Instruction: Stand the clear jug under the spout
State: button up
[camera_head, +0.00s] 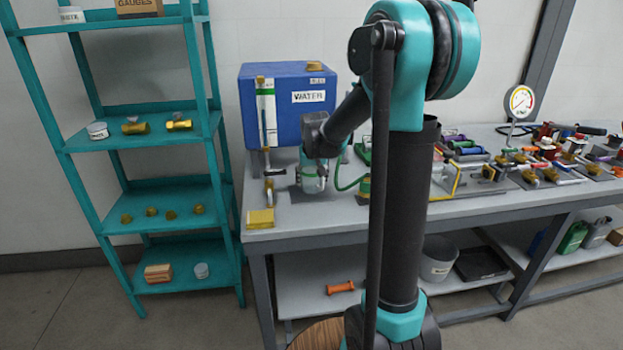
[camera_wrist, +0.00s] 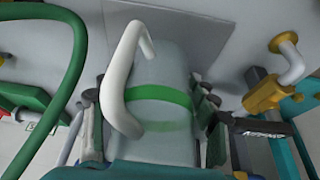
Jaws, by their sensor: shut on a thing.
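The clear jug (camera_head: 313,184) is at the left part of the grey bench, in front of the blue water tank (camera_head: 285,130). In the wrist view the jug (camera_wrist: 165,75) has a green band and a pale handle. My gripper (camera_head: 316,168) is shut on the jug, with dark fingers on both sides of its body. A brass tap with a pale bent spout (camera_wrist: 290,65) is to the right of the jug in the wrist view, apart from it. In the head view the tap (camera_head: 268,172) is left of the jug. I cannot tell whether the jug touches the bench.
A yellow block (camera_head: 260,219) lies at the bench's front left corner. A green hose (camera_wrist: 70,80) curves along the left of the wrist view. Tools and fittings crowd the bench's right part. A teal shelf (camera_head: 150,200) stands left. Some bench surface in front of the jug is bare.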

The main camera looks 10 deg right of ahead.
jog(key=shift+f, duration=0.15)
jog(key=o, duration=1.2)
jog(key=shift+c, duration=0.2)
jog(key=shift+r, duration=0.55)
jog(key=v, duration=1.2)
jog(key=s+d+f, duration=0.1)
jog(key=s+f, duration=0.5)
jog(key=s, duration=0.1)
jog(key=s+d+f, duration=0.1)
jog(key=s+f, duration=0.2)
jog(key=s, duration=0.1)
jog(key=shift+d+f, duration=0.2)
jog(key=shift+d, duration=0.15)
jog(key=s+d+f, duration=0.1)
jog(key=s+f, duration=1)
jog(key=s, duration=0.3)
jog(key=shift+s+d+n, duration=0.25)
jog(key=shift+s+n, duration=0.05)
